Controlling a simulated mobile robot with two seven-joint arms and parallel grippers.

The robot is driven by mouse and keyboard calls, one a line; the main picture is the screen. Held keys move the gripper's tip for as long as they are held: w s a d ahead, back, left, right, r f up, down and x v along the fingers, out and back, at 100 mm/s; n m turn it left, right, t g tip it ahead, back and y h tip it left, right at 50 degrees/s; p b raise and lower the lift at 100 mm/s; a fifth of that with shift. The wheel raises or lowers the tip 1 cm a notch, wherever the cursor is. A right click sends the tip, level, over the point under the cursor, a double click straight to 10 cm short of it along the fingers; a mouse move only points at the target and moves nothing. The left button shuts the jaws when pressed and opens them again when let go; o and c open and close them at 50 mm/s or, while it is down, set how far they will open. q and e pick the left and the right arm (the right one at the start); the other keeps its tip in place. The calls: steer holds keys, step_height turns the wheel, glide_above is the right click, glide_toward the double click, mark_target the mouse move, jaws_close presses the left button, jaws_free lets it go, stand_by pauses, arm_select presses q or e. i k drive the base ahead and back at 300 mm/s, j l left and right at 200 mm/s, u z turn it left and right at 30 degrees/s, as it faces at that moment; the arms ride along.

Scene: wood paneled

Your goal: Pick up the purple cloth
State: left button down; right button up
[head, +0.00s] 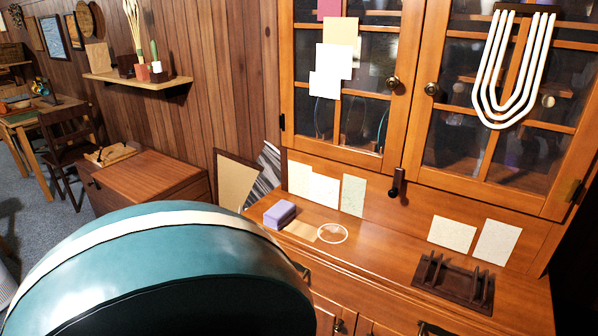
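The purple cloth (280,214) appears as a small folded lilac block on the wooden counter (385,255) of the cabinet, near its left end. It lies beside a flat tan sheet (301,231) and a white ring-shaped item (332,233). Nothing is touching it from above. Neither of my grippers can be seen in the head view.
A large rounded teal object with a cream band (165,270) fills the lower left foreground, close to the cloth's side of the counter. A dark slotted rack (453,284) stands at the counter's right. Glass cabinet doors (350,100) rise behind. The counter's middle is clear.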

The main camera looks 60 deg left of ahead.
mark_target(278, 216)
steer(key=u, duration=2.15)
steer(key=i+j, duration=0.2)
steer(key=j, duration=0.15)
steer(key=i+j, duration=0.15)
steer(key=j, duration=0.15)
steer(key=i+j+z, duration=0.1)
steer(key=j, duration=0.25)
steer(key=i+j, duration=0.25)
